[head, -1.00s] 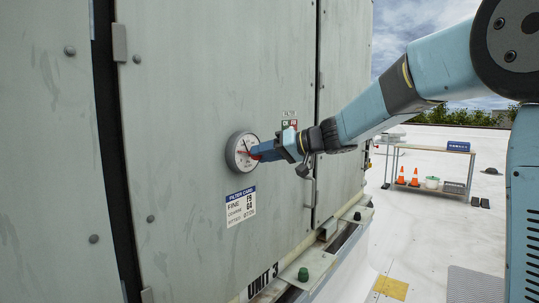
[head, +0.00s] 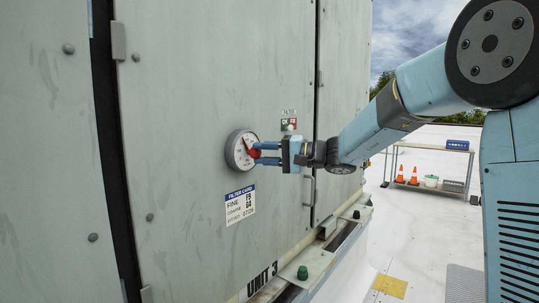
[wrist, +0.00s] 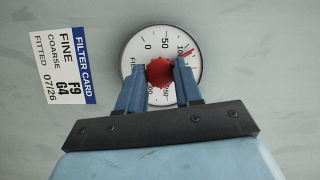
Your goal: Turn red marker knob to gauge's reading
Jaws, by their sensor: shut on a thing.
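The round white gauge (head: 240,150) is on the grey-green cabinet door; it also shows in the wrist view (wrist: 133,48). Its red marker knob (wrist: 160,71) stands at the dial's middle. My gripper (wrist: 161,76) has its two blue fingers on either side of the knob and is shut on it. The red marker tip (wrist: 187,53) lies just by the 100 mark. The 0 and 50 marks are readable; part of the scale is covered by the fingers. I cannot make out the black needle. In the head view, the gripper (head: 262,152) reaches the gauge from the right.
A filter card (wrist: 72,65) is fixed to the door beside the gauge. A bench (head: 432,150) with cones and a bucket stands far right. The white roof is mostly clear.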

